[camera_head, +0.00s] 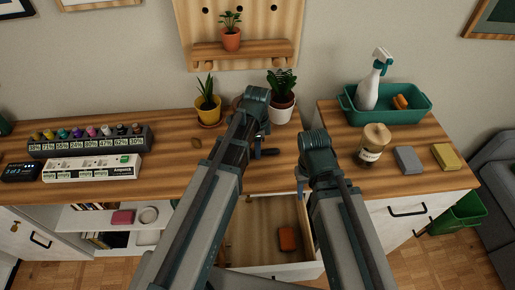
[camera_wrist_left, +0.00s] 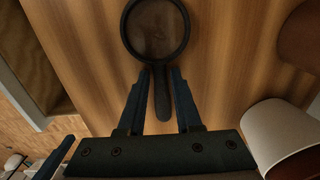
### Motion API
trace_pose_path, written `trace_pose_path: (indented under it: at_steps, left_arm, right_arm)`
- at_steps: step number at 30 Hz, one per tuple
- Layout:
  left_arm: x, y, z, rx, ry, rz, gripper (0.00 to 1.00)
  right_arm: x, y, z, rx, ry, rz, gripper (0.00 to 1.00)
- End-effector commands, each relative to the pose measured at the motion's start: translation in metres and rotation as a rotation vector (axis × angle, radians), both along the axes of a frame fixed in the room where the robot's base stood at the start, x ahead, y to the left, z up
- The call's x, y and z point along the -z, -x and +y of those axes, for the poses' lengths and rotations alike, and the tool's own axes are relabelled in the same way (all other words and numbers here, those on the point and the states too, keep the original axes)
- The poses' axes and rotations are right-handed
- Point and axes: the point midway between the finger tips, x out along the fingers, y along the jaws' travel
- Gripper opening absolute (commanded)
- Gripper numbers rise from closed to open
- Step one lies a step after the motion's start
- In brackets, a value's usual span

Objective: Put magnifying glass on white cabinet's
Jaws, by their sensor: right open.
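The dark round magnifying glass (camera_wrist_left: 157,28) lies on the wooden desktop in the left wrist view. Its handle (camera_wrist_left: 162,98) runs down between the two blue fingers of my left gripper (camera_wrist_left: 161,76). The fingers straddle the handle with narrow gaps beside it, so the gripper looks open. In the head view my left arm covers most of this spot, and a small dark part (camera_head: 268,152) shows beside it. My right arm reaches over the drawer's right side in the head view; its fingers are mostly hidden behind the arm. The white cabinet (camera_head: 437,208) stands at the right with a wooden top.
The cabinet top holds a teal tray (camera_head: 411,116) with a spray bottle (camera_head: 367,88), a jar (camera_head: 374,143), a grey block (camera_head: 408,160) and a yellow block (camera_head: 446,157). Potted plants stand behind my left gripper.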

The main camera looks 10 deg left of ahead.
Motion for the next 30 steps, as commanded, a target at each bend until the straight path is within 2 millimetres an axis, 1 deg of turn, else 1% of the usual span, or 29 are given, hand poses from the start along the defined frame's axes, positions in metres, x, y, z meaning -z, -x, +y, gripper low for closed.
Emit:
trace_pose_path:
  at_steps: [1, 2, 3, 12, 17, 23, 30]
  left_arm:
    - [0.000, 0.000, 0.000, 0.000, 0.000, 0.000, 0.44]
    - [0.000, 0.000, 0.000, 0.000, 0.000, 0.000, 0.50]
    - [0.000, 0.000, 0.000, 0.000, 0.000, 0.000, 0.51]
    - [-0.001, 0.000, 0.000, 0.000, 0.000, 0.000, 0.51]
    - [-0.008, 0.000, 0.000, 0.000, 0.000, 0.000, 0.51]
    - [-0.027, 0.000, 0.000, 0.000, 0.000, 0.000, 0.51]
    - [-0.063, 0.000, 0.000, 0.000, 0.000, 0.000, 0.51]
  right_arm:
    - [0.000, 0.000, 0.000, 0.000, 0.000, 0.000, 0.50]
    - [0.000, 0.000, 0.000, 0.000, 0.000, 0.000, 0.50]
    - [0.000, 0.000, 0.000, 0.000, 0.000, 0.000, 0.50]
    - [-0.001, 0.000, 0.000, 0.000, 0.000, 0.000, 0.50]
    - [-0.008, 0.000, 0.000, 0.000, 0.000, 0.000, 0.50]
    - [-0.027, 0.000, 0.000, 0.000, 0.000, 0.000, 0.50]
    - [-0.063, 0.000, 0.000, 0.000, 0.000, 0.000, 0.50]
